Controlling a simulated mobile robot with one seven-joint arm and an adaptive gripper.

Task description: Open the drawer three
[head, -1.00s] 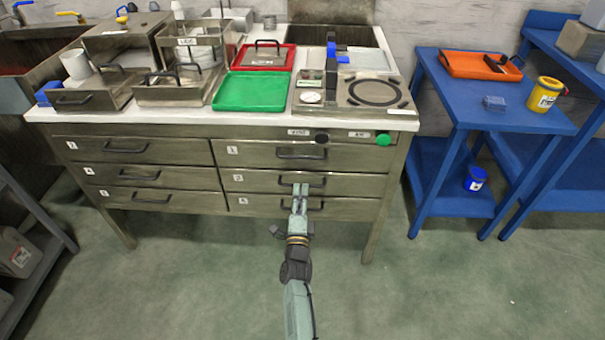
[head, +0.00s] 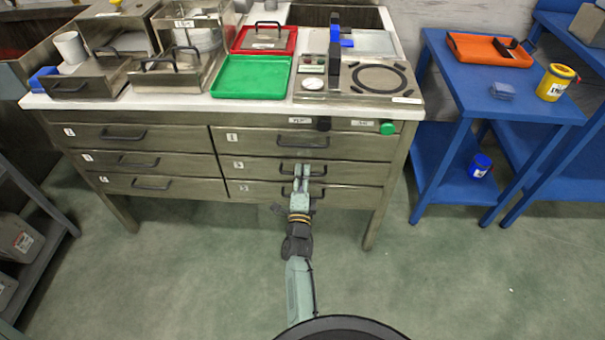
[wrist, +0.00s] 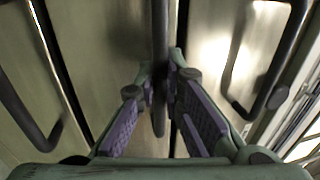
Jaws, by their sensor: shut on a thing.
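The workbench has several drawers in two columns, with small number labels too blurred to read surely. My gripper (head: 301,170) is at the bar handle (head: 316,171) of the middle drawer (head: 258,169) in the right column. In the wrist view, my gripper (wrist: 160,100) has its purple-padded fingers on both sides of this dark handle (wrist: 160,50), shut on it. The top right drawer (head: 248,140) and bottom right drawer (head: 258,190) lie above and below it. All drawer fronts look flush, though my gripper partly hides the middle and bottom ones.
The benchtop holds a green tray (head: 251,77), a red tray (head: 278,38) and metal boxes. A black knob (head: 323,124) and a green knob (head: 388,129) stick out above the right drawers. A blue table (head: 447,90) stands to the right. The floor before the bench is clear.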

